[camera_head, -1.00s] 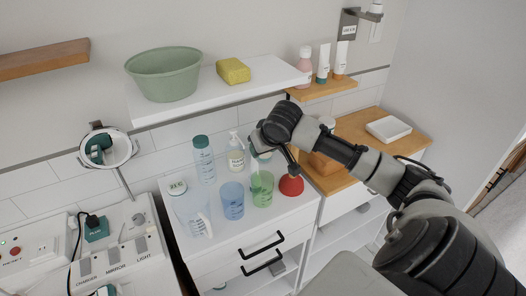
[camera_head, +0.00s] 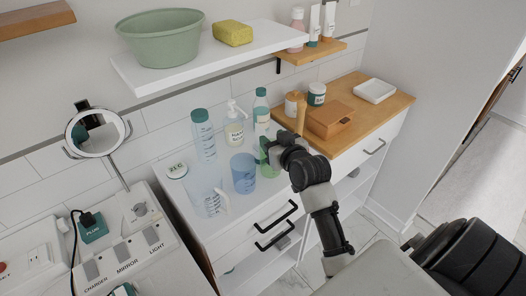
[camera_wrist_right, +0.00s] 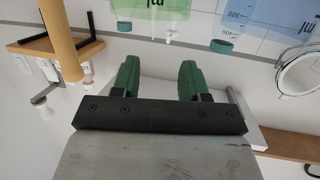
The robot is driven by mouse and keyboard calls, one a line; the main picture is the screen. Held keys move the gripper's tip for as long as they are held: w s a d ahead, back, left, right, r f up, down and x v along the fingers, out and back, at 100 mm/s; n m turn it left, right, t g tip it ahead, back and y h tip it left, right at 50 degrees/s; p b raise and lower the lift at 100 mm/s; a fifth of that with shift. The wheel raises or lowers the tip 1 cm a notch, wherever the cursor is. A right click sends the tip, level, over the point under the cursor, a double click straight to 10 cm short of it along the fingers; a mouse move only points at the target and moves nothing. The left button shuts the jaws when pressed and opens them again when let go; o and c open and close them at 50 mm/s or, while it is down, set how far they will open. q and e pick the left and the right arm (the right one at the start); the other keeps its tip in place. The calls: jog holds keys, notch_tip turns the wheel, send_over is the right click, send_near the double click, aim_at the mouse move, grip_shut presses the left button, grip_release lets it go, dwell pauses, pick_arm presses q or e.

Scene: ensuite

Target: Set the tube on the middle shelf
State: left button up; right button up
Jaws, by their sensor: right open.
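Two white tubes stand caps down on the small wooden wall shelf (camera_head: 338,46) at the top right of the head view, the left tube (camera_head: 314,22) with a teal cap and the right tube (camera_head: 330,20) with an orange one. I cannot tell which shelf is the middle one. My left gripper is out of view.
A white wall shelf (camera_head: 205,65) holds a green basin (camera_head: 161,38) and yellow sponge (camera_head: 232,33). Bottles and a blue cup (camera_head: 243,173) crowd the drawer top. A wooden handle (camera_head: 300,117) stands beside my gripper. The wooden counter (camera_head: 372,113) holds a box, jars and white dish.

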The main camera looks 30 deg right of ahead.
aim_at(261, 128)
jog(key=x, duration=0.2)
jog(key=p+x, duration=0.1)
jog(key=x, duration=0.5)
jog(key=shift+s+d+f+p, duration=0.15)
jog(key=shift+d+f+p, duration=0.05)
jog(key=shift+d+p, duration=0.15)
jog(key=shift+w+f, duration=0.15)
jog(key=shift+w, duration=0.2)
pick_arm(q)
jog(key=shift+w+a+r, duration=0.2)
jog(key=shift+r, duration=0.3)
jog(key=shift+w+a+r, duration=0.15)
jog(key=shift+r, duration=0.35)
pick_arm(e)
jog(key=shift+c, duration=1)
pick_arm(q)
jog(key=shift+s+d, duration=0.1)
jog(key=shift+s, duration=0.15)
pick_arm(e)
grip_shut()
